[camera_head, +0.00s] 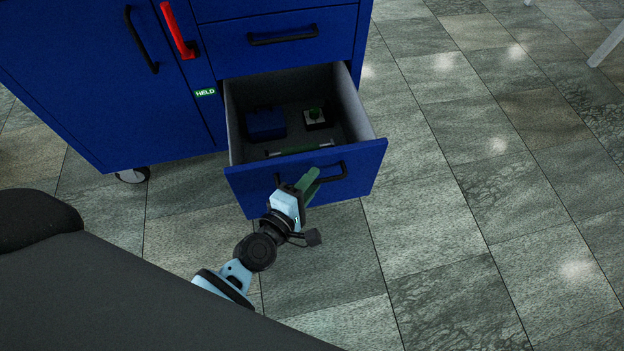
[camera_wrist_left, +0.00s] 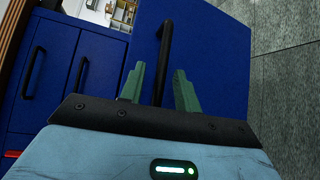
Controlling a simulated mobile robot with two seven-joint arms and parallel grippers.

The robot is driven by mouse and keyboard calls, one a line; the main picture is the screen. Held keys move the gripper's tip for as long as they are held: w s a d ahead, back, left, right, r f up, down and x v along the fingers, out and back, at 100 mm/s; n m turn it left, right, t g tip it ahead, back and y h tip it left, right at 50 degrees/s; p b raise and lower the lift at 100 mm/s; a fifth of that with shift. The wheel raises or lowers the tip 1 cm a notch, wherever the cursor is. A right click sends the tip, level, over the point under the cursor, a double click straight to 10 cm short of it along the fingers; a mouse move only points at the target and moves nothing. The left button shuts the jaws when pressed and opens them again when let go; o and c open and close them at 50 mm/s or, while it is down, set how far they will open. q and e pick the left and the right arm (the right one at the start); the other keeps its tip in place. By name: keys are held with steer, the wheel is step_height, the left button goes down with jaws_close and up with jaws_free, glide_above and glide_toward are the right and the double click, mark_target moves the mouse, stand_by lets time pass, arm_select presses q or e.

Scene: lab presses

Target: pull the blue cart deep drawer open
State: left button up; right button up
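The blue cart (camera_head: 70,90) has its deep drawer (camera_head: 362,178) standing well open, so its grey inside shows. The drawer's black handle (camera_head: 338,170) runs across the upper part of its blue front. My left gripper (camera_head: 308,183) is at the middle of this front, by the handle, and hides part of it. In the left wrist view, the handle (camera_wrist_left: 165,45) passes between the two green fingers, with gaps beside it; the fingers stand apart and open. My right gripper is in neither view.
A shallower shut drawer (camera_head: 285,42) is above. A red handle (camera_head: 175,30) and a green "HELD" label (camera_head: 205,92) are at left. Tiled floor (camera_head: 480,200) at right is clear.

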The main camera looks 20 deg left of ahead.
arm_select(q)
steer(key=v, duration=0.7)
steer(key=shift+p, duration=0.4)
